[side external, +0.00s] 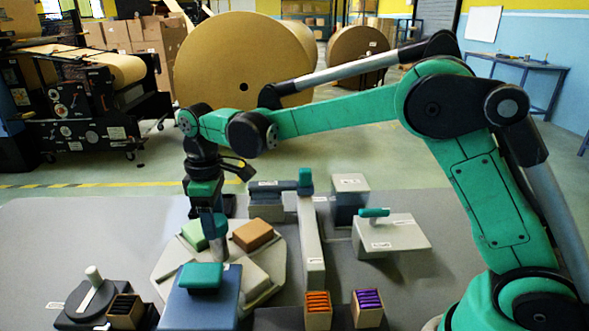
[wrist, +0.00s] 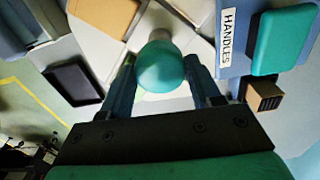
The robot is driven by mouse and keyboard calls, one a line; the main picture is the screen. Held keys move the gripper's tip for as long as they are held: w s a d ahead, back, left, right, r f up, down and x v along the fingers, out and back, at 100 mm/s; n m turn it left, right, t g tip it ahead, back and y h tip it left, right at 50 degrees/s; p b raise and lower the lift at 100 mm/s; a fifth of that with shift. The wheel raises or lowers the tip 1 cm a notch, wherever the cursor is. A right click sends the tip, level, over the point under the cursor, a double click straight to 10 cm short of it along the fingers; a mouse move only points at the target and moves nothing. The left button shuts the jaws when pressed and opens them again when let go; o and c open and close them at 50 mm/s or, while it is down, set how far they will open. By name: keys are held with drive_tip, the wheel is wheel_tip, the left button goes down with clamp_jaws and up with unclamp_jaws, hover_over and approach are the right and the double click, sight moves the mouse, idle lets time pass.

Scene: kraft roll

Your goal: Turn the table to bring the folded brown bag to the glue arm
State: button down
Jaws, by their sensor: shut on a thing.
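The pale round turntable (side external: 172,262) carries several folded pieces, among them the folded brown bag (side external: 253,235) at its back right and a green one (side external: 194,234) at its back left. The brown piece shows at the upper left in the wrist view (wrist: 104,14). My gripper (side external: 214,240) points down over the table's middle. In the wrist view its fingers (wrist: 160,72) are shut on a round teal knob (wrist: 160,64) on a pale stem. A grey arm with a teal end (side external: 305,182), perhaps the glue arm, stands behind and right of the table.
A blue box with a teal pad (side external: 201,276) stands close in front of the table; its HANDLES label (wrist: 228,30) shows in the wrist view. A long grey bar (side external: 311,245) is on the right. Holders with orange (side external: 318,302) and purple (side external: 368,300) pieces stand in front.

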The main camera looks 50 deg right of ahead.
drive_tip(key=shift+m, duration=4.2)
drive_tip(key=shift+c, duration=0.8)
unclamp_jaws()
drive_tip(key=shift+r, duration=2.85)
